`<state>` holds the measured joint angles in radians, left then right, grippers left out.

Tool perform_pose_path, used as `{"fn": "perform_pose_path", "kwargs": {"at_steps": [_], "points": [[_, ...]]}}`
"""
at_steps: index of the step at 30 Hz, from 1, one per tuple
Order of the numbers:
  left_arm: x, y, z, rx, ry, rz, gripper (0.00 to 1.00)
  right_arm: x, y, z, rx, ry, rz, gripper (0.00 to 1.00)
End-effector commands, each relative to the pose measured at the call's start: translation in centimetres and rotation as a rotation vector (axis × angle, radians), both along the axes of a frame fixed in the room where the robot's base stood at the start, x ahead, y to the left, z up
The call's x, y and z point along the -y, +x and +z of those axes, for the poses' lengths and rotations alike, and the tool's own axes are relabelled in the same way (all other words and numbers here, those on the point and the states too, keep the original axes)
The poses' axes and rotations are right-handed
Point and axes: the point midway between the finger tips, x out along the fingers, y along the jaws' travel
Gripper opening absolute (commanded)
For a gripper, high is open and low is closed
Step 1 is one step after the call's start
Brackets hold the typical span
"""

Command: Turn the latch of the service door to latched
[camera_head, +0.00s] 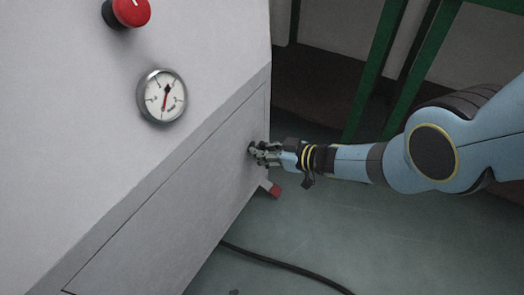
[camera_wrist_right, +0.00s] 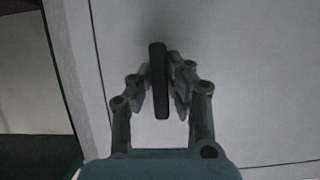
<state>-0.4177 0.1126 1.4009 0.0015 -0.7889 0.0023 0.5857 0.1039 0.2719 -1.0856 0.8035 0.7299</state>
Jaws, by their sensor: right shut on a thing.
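The service door (camera_head: 178,200) is the grey panel low on the side of the light cabinet, outlined by a thin dark seam. The latch (camera_wrist_right: 159,80) is a dark, narrow bar on the door, standing upright in the right wrist view. My right gripper (camera_wrist_right: 160,88) has its fingers on both sides of the latch and is shut on it. In the head view my right gripper (camera_head: 258,152) is at the door's right end, and its fingers hide most of the latch. My left gripper is not in view.
A gauge (camera_head: 162,96) and a red knob (camera_head: 131,11) sit on the cabinet above the door. A red-tipped foot (camera_head: 274,190) sticks out below. A black cable (camera_head: 285,265) lies on the floor. Green posts (camera_head: 386,65) stand behind my right arm.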

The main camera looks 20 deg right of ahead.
Motion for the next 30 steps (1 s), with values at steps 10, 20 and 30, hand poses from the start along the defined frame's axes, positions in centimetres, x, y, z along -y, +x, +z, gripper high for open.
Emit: {"fn": "perform_pose_path", "kwargs": {"at_steps": [10,20,30], "points": [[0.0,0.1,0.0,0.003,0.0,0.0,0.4,0.0,-0.1,-0.1,-0.001,-0.002,0.0,0.38],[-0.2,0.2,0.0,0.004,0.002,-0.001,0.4,0.1,-0.1,0.0,0.0,-0.002,0.001,0.38],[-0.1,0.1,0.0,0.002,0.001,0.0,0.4,1.5,-1.7,0.6,0.002,-0.004,0.003,0.38]]}}
